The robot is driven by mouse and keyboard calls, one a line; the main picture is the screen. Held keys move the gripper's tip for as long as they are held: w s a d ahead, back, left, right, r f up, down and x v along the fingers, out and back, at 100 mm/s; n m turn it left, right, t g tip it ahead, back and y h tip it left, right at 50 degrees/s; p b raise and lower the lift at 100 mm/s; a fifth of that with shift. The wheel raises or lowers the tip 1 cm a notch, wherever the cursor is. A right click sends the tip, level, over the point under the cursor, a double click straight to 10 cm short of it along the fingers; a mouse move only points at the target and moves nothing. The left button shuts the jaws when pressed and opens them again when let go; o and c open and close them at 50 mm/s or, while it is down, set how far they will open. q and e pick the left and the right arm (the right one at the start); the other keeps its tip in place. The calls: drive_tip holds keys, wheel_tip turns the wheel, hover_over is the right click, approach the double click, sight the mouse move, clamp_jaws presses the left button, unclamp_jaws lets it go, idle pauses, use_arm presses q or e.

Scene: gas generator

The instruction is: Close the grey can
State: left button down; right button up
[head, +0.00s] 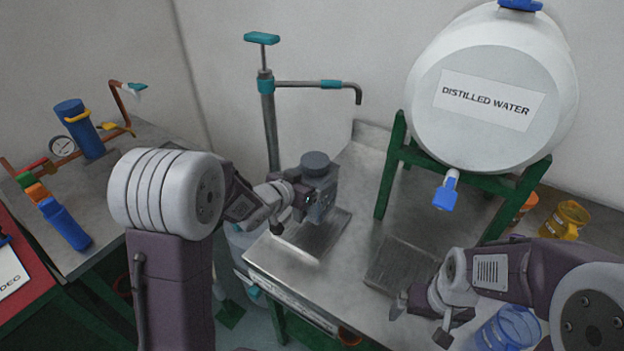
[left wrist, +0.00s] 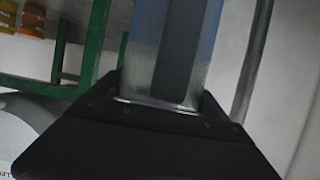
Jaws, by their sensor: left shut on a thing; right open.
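The grey can (head: 323,183) stands upright above the left part of the steel table, with a round dark grey cap (head: 315,160) at its top. Whether the cap is seated or loose is too small to tell. My left gripper (head: 303,203) is shut on the can's side and hides part of its body. In the left wrist view a grey-blue surface with a dark stripe, apparently the can (left wrist: 172,45), rises between the dark fingers. My right gripper (head: 422,318) is open and empty, low over the front right of the table.
A grooved plate (head: 314,236) lies under the can, and another (head: 400,266) is at the table's middle. A teal-handled pump (head: 268,110) stands behind. A distilled water barrel (head: 490,100) sits on a green stand (head: 392,165). A blue clear jug (head: 508,328) is beside my right arm.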

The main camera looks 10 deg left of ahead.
sight(413, 328)
use_arm(q)
wheel_tip(413, 328, down, 4)
drive_tip(key=b, duration=0.2)
drive_tip(key=shift+r+b, duration=0.25)
drive_tip(key=shift+b, duration=0.1)
use_arm(e)
wheel_tip(413, 328, down, 4)
drive_tip(key=shift+r, duration=0.35)
use_arm(q)
unclamp_jaws()
